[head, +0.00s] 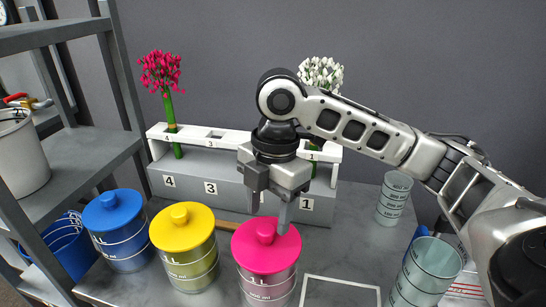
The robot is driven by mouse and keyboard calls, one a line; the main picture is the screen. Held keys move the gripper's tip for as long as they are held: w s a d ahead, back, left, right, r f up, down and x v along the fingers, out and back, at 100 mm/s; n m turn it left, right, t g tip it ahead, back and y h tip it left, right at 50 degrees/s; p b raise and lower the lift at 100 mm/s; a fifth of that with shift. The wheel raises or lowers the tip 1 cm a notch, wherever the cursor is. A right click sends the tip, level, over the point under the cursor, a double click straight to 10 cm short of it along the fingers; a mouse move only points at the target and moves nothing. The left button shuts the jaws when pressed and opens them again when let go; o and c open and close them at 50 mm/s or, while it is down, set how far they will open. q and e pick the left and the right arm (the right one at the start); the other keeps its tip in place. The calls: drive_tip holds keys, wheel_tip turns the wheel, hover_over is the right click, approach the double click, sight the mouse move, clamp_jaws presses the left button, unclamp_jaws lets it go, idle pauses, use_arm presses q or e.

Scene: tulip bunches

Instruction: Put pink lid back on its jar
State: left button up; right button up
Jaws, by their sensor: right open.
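The pink lid (258,250) lies on top of its clear jar (268,289) at the front middle, covering the mouth and looking about level. Its round knob (266,229) points up. My right gripper (268,218) points down just above the lid, with its two fingers apart and nothing between them. One fingertip overlaps the lid's far edge in the picture, and I cannot tell whether it touches. My left gripper is not in view.
A yellow-lidded jar (189,258) and a blue-lidded jar (122,241) stand to the left. Behind is a numbered rack (192,173) with pink and white tulip bunches. Clear beakers (420,277) stand at right. A white outlined square (342,281) on the table is empty.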

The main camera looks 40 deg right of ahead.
use_arm(q)
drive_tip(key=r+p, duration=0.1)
drive_tip(key=p, duration=0.1)
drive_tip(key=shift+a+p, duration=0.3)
drive_tip(key=shift+p, duration=0.1)
use_arm(e)
wheel_tip(320, 180, up, 12)
drive_tip(key=d, duration=0.1)
drive_tip(key=shift+w+d+f, duration=0.15)
drive_tip(key=shift+d, duration=0.05)
use_arm(q)
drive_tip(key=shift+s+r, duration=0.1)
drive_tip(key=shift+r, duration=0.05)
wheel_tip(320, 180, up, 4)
drive_tip(key=p, duration=0.4)
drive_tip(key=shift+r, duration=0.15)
use_arm(e)
wheel_tip(320, 180, up, 6)
